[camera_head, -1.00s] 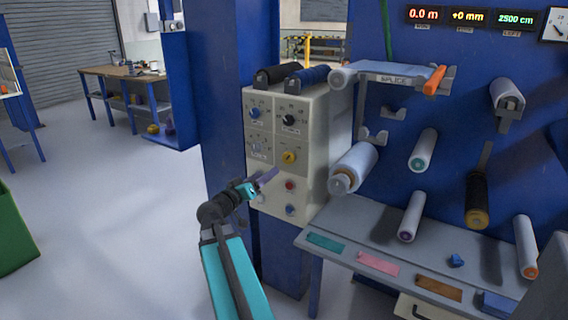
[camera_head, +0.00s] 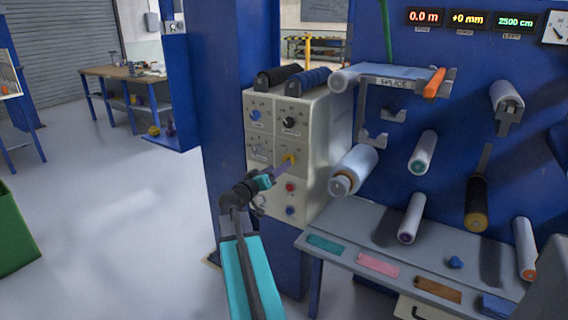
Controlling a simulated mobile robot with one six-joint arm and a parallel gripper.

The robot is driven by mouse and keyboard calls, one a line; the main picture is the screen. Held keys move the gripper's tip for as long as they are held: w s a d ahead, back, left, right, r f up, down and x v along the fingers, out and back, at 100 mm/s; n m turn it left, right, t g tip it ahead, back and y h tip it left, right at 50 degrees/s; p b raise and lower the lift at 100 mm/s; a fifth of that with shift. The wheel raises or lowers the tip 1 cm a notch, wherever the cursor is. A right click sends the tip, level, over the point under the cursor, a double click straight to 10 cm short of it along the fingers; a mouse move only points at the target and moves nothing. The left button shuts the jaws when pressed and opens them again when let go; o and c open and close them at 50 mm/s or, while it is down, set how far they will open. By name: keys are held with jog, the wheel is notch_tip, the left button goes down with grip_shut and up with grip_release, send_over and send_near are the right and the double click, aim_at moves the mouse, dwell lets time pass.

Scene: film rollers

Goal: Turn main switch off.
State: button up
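A white control box (camera_head: 312,205) stands on a blue pedestal in the middle of the head view. The knob's pointer angle is hidden.
A blue knob (camera_head: 256,115) and a black knob (camera_head: 289,122) sit above on the same panel. A red button (camera_head: 290,188) and a blue button (camera_head: 290,210) sit just below. A grey shelf (camera_head: 350,225) and film rollers are close on the right. Open floor lies left.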

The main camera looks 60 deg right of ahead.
jog(key=shift+d+p, duration=0.3)
jog(key=shift+d, duration=2.65)
jog(key=c, duration=1)
jog(key=shift+a, duration=0.1)
jog(key=shift+c, duration=0.2)
